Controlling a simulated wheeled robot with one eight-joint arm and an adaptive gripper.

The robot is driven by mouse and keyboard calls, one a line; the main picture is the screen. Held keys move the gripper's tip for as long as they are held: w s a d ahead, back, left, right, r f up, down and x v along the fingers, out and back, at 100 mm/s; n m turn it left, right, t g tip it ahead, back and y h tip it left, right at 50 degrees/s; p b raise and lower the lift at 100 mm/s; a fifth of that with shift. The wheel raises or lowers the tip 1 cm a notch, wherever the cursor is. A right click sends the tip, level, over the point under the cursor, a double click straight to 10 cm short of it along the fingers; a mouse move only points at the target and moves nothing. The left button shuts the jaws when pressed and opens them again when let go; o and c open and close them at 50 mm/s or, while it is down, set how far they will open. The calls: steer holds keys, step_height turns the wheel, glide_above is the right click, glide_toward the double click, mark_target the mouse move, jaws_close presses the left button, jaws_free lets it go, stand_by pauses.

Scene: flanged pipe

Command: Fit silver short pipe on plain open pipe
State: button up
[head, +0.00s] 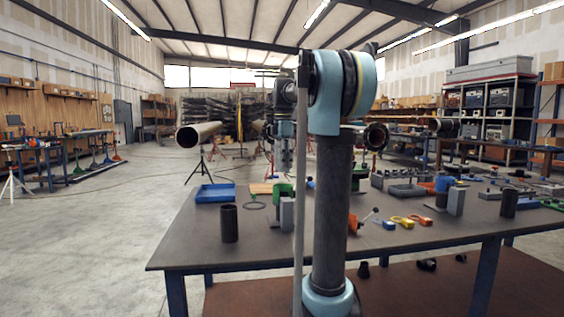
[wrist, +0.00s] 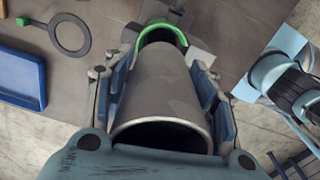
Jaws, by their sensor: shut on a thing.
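The silver short pipe (wrist: 160,90) fills the middle of the wrist view, its open near end facing my camera. My gripper (wrist: 165,92) is shut on it, with a blue-padded jaw on each side. A green curved holder (wrist: 163,34) shows at the pipe's far end; I cannot tell whether they touch. In the head view the green holder (head: 283,189) is on the table beside my arm. The short pipe cannot be made out there. The plain open pipe (head: 203,132) is at left on a tripod stand beyond the table, its open end facing me.
A blue tray (head: 215,194), a dark upright cylinder (head: 229,222) and a flat ring (head: 255,205) lie on the table (head: 200,250). Several tools and blocks crowd its right side. A flanged pipe end (head: 376,136) stands beyond, right of my arm.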

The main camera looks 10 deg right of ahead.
mark_target(283, 171)
steer(key=shift+f, duration=2.35)
steer(key=shift+d+f, duration=0.1)
steer(key=shift+f, duration=1.4)
steer(key=o, duration=1.4)
steer(key=shift+o, duration=0.2)
step_height(283, 171, up, 21)
steer(key=shift+f, duration=0.1)
